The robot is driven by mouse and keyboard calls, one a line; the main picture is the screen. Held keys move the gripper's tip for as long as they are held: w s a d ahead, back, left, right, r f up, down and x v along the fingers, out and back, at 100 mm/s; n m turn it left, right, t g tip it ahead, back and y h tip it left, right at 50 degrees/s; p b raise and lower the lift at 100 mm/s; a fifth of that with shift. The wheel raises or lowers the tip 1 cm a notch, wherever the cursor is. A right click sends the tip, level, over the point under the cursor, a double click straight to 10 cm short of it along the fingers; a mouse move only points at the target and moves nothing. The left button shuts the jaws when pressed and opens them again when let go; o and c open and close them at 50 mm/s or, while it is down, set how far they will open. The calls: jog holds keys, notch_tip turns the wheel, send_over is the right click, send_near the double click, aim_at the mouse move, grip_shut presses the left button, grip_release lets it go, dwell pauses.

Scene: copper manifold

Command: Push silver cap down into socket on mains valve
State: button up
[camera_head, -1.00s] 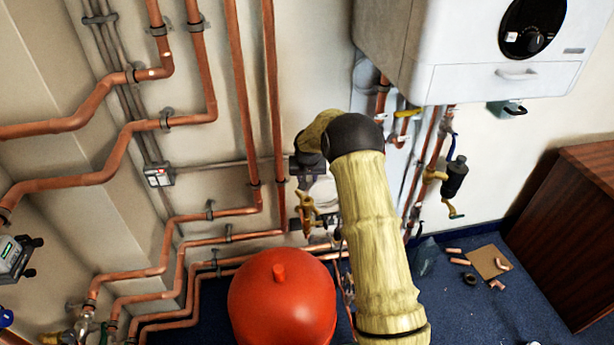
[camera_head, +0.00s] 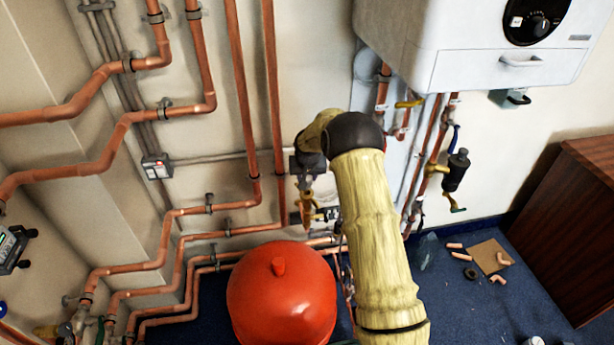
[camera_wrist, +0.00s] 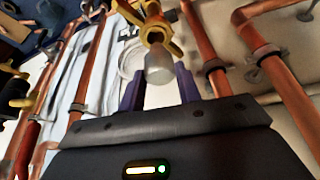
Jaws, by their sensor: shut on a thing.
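The silver cap (camera_wrist: 158,66) is a small pale cylinder between the two purple fingers of my gripper (camera_wrist: 160,84) in the wrist view. My gripper is shut on it. The brass mains valve (camera_wrist: 156,34) lies right beyond the cap, in line with it. The cap's far end meets or overlaps the brass in the picture; I cannot tell how deep it sits in the socket. In the head view the brass valve (camera_head: 307,207) shows just below my dark gripper (camera_head: 308,170). The cap and fingertips cannot be made out there.
Copper pipes (camera_head: 240,95) run close on the left of the valve. A red vessel (camera_head: 282,297) stands below it. A white boiler (camera_head: 470,70) hangs at upper right, with pipes beneath. Copper offcuts (camera_head: 497,279) and a cardboard piece (camera_head: 482,255) lie on the blue floor.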

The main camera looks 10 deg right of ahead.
jog(key=shift+f+b, duration=0.7)
jog(key=shift+f, duration=0.65)
jog(key=shift+f+b, duration=0.3)
jog(key=shift+f, duration=0.4)
dwell(0.5)
jog(key=o, duration=1.1)
jog(key=p+v, duration=0.1)
jog(key=v, duration=1.6)
jog(key=shift+r, duration=0.2)
jog(key=shift+s, duration=0.1)
